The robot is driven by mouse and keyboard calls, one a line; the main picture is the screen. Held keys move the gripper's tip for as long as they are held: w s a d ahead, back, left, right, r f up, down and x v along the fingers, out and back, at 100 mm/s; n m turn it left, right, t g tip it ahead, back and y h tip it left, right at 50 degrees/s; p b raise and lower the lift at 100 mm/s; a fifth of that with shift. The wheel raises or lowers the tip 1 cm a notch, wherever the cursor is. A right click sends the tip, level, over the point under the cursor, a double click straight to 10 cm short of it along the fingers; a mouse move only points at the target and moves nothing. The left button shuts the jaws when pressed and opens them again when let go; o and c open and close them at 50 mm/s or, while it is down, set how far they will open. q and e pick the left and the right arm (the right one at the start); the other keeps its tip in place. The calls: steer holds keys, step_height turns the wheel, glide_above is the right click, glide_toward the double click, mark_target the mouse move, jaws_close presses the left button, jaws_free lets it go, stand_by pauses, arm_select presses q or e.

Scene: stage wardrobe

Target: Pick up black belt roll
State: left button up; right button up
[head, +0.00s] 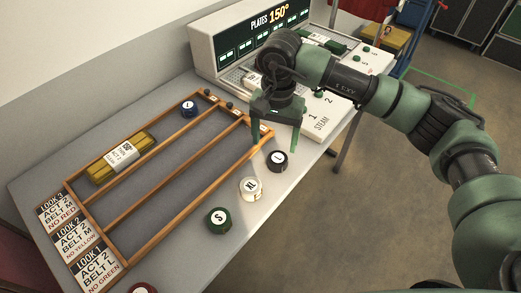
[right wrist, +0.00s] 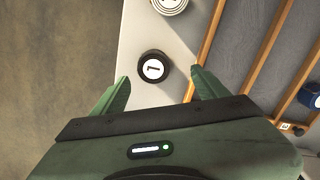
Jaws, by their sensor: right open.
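The black belt roll (head: 278,161) stands on the table between the wooden rack and the table's front edge, with a white label on top. In the right wrist view the black roll (right wrist: 154,67) lies ahead of the gap between the fingers, apart from them. My right gripper (head: 274,143) is open and empty, its fingers pointing down just above and behind the black roll. Its fingers also show in the right wrist view (right wrist: 160,90). My left gripper is not in view.
A cream roll (head: 251,188) and a green roll (head: 219,220) stand in line with the black one. A red roll (head: 143,288) is cut off below. The wooden rack (head: 104,217) holds a yellow bundle (head: 122,157) and a blue roll (head: 189,108). A steam press (head: 250,40) stands behind.

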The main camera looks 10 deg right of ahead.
mark_target(278, 158)
steer(key=shift+w+f, duration=0.1)
steer(key=f, duration=0.2)
steer(key=f+p, duration=0.1)
steer(key=f, duration=0.1)
steer(key=d+f+p, duration=0.1)
steer(key=f, duration=0.1)
steer(key=shift+s, duration=0.35)
steer(key=shift+f+p, duration=0.3)
steer(key=shift+f, duration=0.4)
steer(key=c, duration=1.5)
steer(key=shift+c, duration=0.2)
steer(key=shift+w+r, duration=0.1)
steer(key=shift+r, duration=0.05)
